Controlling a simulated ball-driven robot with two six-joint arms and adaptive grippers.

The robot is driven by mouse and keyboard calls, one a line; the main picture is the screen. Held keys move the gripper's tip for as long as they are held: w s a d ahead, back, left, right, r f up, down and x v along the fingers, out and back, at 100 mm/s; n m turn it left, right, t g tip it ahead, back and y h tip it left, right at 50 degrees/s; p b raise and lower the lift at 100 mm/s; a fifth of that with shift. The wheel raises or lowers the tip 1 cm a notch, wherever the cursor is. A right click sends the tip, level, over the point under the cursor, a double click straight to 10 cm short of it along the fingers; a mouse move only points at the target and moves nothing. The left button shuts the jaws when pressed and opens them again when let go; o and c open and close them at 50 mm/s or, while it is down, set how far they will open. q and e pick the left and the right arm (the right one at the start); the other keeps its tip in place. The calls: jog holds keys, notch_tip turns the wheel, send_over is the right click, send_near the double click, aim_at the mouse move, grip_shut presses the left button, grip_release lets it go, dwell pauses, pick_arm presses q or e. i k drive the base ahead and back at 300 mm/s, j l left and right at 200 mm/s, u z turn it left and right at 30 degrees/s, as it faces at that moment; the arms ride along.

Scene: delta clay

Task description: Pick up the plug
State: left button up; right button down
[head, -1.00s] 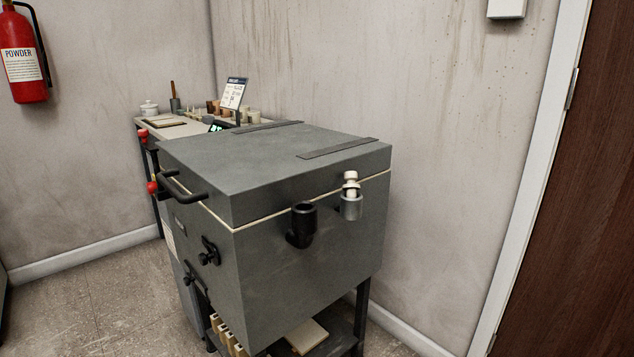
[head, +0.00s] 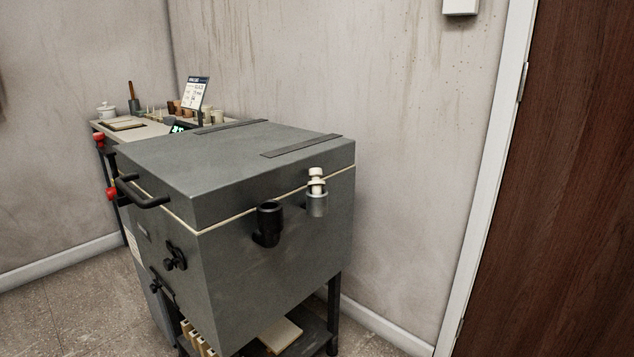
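A white stepped plug (head: 317,178) stands upright in a grey metal cup (head: 317,205) on the side of a grey kiln (head: 270,270). Its lower part is hidden inside the cup. A black elbow-shaped holder or pipe (head: 268,222) with an open top sits to the left of the cup on the same side. Neither of my grippers shows in the head view.
The kiln has a closed lid with a black handle (head: 142,193) and black latches (head: 175,258) on its front. A bench (head: 160,132) with pots stands behind it. A brown door (head: 560,200) is at right. Floor shows at lower left.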

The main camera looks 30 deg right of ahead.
aim_at(315, 173)
jog(key=u, duration=0.4)
jog(key=i+l+u, duration=0.1)
jog(key=l+u, duration=0.25)
jog(key=l, duration=0.45)
jog(key=l+u, duration=0.4)
jog(key=l, duration=0.4)
